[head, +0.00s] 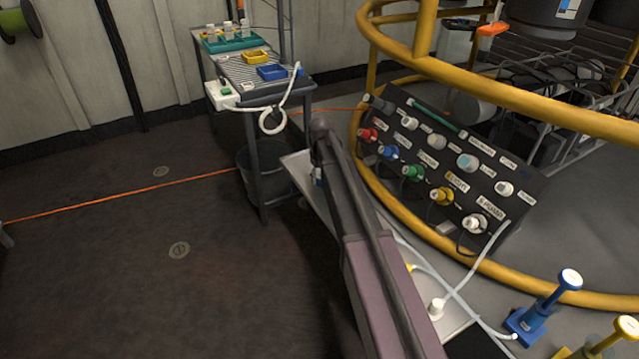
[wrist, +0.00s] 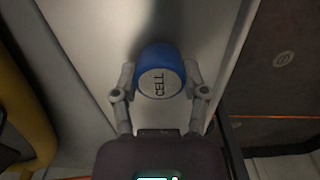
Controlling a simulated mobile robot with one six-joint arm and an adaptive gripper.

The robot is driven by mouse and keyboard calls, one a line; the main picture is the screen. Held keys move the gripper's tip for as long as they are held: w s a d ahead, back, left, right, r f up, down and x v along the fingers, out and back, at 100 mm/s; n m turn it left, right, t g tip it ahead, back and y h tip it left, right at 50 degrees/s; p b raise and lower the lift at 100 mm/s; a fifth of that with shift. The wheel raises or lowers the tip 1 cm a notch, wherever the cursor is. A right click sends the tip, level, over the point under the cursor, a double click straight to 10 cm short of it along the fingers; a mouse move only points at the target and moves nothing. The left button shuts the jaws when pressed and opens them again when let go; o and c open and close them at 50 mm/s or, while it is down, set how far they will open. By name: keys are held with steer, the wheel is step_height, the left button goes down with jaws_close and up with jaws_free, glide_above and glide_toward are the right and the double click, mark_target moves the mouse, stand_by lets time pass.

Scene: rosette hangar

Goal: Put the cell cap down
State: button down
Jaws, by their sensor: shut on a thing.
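The cell cap (wrist: 158,60) is a blue round cap with a pale face marked CELL. In the wrist view it sits between the two fingers of my gripper (wrist: 160,78), which are shut on its sides. Behind it is a pale, flat bench top (wrist: 95,35); I cannot tell whether the cap touches it. In the head view my arm covers most of this place, and the gripper and cap cannot be made out clearly. A corner of the pale bench top (head: 296,163) shows left of the arm.
A yellow ring rail (head: 366,182) curves beside the bench, with a dark panel of coloured, labelled connectors (head: 440,170) inside it. A grey cart (head: 300,84) with trays stands behind. Blue and yellow plungers (head: 545,305) stand at lower right. Open floor lies left.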

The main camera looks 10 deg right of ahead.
mark_target(320, 176)
steer(key=shift+f, duration=0.45)
steer(key=shift+c, duration=0.6)
jaws_free()
steer(key=shift+r, duration=0.1)
steer(key=shift+r, duration=0.1)
step_height(320, 176, up, 12)
steer(key=p, duration=1.2)
steer(key=shift+s, duration=0.1)
steer(key=s+m, duration=0.3)
steer(key=s, duration=2.6)
steer(key=shift+s+d+m, duration=0.15)
steer(key=shift+s+m, duration=0.15)
steer(key=shift+r, duration=0.15)
